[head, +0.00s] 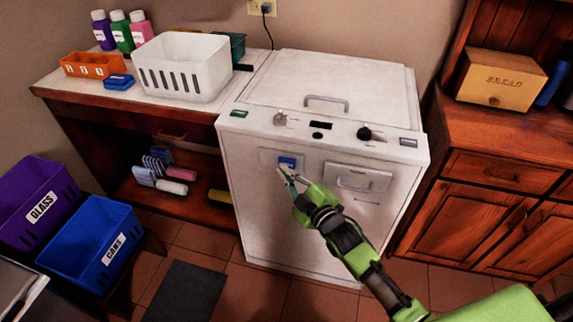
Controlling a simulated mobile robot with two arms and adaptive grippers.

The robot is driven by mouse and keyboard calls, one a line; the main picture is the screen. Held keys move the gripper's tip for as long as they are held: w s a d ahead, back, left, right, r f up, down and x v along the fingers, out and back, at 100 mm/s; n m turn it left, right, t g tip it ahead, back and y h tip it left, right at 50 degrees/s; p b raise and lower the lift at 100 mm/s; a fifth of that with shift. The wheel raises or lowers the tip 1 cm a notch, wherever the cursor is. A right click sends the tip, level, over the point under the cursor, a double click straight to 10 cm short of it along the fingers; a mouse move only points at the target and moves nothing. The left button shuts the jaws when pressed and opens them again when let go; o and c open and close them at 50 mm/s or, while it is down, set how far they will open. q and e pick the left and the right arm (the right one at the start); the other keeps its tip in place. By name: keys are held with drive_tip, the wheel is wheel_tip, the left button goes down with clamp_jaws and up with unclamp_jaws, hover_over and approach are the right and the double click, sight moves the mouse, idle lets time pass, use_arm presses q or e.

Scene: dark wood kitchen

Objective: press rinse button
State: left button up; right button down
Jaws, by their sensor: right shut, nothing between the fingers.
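A white washing machine (240,185) stands in the middle of the head view, its lid closed. A blue button (287,162) sits in a pale panel at the upper left of its front face. My right gripper (282,172) is shut and empty, its fingertips at the lower edge of the blue button. I cannot tell whether they touch it. The top panel has a green button (239,113), a pale knob (280,119), a dark knob (364,133) and a grey button (408,142). Any label on the buttons is too small to read. My left gripper is out of view.
A closed drawer with a handle (357,179) is right of the blue button. A counter with a white basket (185,68) and bottles stands left; a wooden cabinet (500,180) stands right. Glass (40,207) and cans (95,247) bins are at lower left.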

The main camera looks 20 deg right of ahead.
drive_tip(key=shift+w+d, duration=0.1)
drive_tip(key=shift+w, duration=0.05)
idle(0.4)
drive_tip(key=shift+w+d, duration=0.15)
drive_tip(key=shift+w, duration=0.1)
idle(0.4)
drive_tip(key=shift+s+a+p, duration=0.2)
drive_tip(key=shift+s+p, duration=0.15)
drive_tip(key=shift+s, duration=0.05)
drive_tip(key=shift+a, duration=0.1)
drive_tip(key=s+a, duration=0.1)
drive_tip(key=s+a+p, duration=0.1)
drive_tip(key=s, duration=0.1)
drive_tip(key=s+a+p, duration=0.1)
drive_tip(key=s, duration=0.1)
